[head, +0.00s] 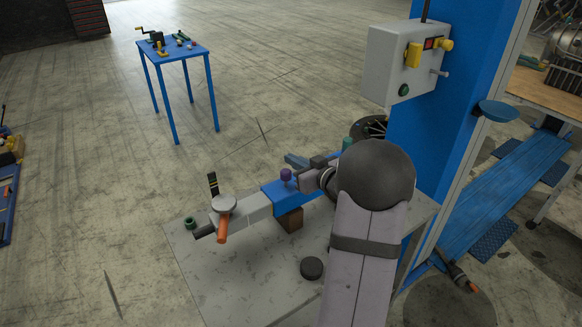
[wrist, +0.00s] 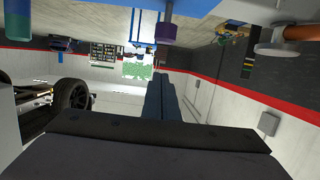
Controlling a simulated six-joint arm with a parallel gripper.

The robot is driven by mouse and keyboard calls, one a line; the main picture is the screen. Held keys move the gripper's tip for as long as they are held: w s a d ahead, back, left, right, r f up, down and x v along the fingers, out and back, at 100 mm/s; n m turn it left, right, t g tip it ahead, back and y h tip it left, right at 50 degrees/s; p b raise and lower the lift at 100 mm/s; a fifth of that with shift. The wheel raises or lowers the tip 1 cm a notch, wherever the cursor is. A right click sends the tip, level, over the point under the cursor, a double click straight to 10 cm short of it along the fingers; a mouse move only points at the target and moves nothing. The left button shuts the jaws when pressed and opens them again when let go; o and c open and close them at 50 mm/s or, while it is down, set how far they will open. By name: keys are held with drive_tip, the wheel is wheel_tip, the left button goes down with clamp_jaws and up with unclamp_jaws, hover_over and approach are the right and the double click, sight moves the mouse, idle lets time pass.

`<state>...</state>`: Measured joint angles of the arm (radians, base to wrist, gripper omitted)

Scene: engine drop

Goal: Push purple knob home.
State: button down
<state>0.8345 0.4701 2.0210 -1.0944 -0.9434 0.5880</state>
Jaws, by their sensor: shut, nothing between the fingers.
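The purple knob (head: 286,174) stands upright on a short stem on the blue block (head: 273,193) of the bench fixture. In the wrist view, which looks upside down, the purple knob (wrist: 166,32) hangs from the blue block at the top, a little beyond and apart from the fingertips. My gripper (head: 291,159) is shut and empty, its blue-grey fingers behind the knob in the head view. In the wrist view my gripper (wrist: 160,78) points straight ahead. My wrist hides the right end of the fixture. The knob's exact travel cannot be told.
A pale disc (head: 223,203) with an orange handle (head: 222,229) and a striped upright lever (head: 213,184) sit left of the knob. A dark puck (head: 312,268) lies on the bench top (head: 200,270). A blue post with a control box (head: 400,62) stands to the right.

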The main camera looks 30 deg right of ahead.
sight(288, 177)
drive_tip(key=f, duration=0.1)
drive_tip(key=w+f+p, duration=0.1)
drive_tip(key=shift+w+f, duration=0.25)
drive_tip(key=shift+f, duration=0.95)
wheel_tip(288, 177, down, 3)
drive_tip(key=shift+f+b, duration=0.1)
drive_tip(key=shift+b, duration=1)
drive_tip(key=shift+s, duration=0.15)
